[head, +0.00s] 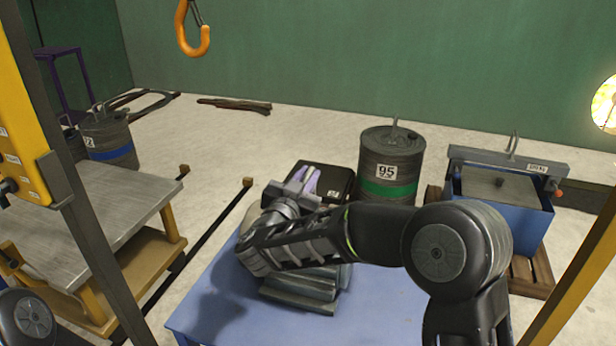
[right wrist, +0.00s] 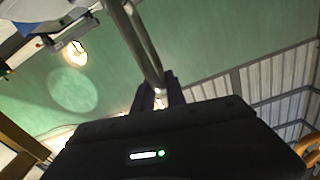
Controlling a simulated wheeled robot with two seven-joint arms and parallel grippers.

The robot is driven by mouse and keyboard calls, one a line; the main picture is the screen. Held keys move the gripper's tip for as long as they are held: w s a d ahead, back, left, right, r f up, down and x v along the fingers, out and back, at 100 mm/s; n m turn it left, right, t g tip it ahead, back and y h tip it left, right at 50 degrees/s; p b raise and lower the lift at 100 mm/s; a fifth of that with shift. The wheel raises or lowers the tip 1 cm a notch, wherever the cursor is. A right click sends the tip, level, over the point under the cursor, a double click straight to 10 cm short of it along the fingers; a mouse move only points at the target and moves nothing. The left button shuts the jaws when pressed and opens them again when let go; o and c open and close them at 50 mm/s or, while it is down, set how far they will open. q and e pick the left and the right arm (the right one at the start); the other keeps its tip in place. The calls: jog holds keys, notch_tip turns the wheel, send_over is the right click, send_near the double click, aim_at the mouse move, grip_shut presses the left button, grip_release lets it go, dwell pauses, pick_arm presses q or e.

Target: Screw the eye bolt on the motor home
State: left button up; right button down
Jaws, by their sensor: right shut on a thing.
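The motor (head: 298,290), a dark grey finned body, sits on the blue table (head: 215,310), partly hidden by my right arm. My right gripper (head: 303,178) is above and behind it in the head view, fingers pointing up in the picture. In the right wrist view the gripper (right wrist: 160,98) is shut on a grey metal loop, which looks like the eye bolt (right wrist: 143,45). Its threaded end cannot be made out. The hole in the motor is hidden. Only a joint of my left arm shows at the lower left; my left gripper is out of view.
An orange hook (head: 193,35) hangs at the top. A grey workbench (head: 95,215) stands left, a drum marked 95 (head: 375,150) and a black case (head: 338,180) behind the table. A blue bin (head: 510,220) stands right.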

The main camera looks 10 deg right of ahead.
jog(key=c, duration=1.6)
grip_release()
jog(key=shift+w+a+r, duration=0.1)
jog(key=shift+a+r, duration=0.05)
jog(key=shift+r, duration=0.1)
jog(key=shift+o, duration=0.7)
jog(key=shift+f, duration=0.15)
jog(key=b+v, duration=0.1)
jog(key=v, duration=0.6)
jog(key=shift+s, duration=0.35)
jog(key=shift+a, duration=0.2)
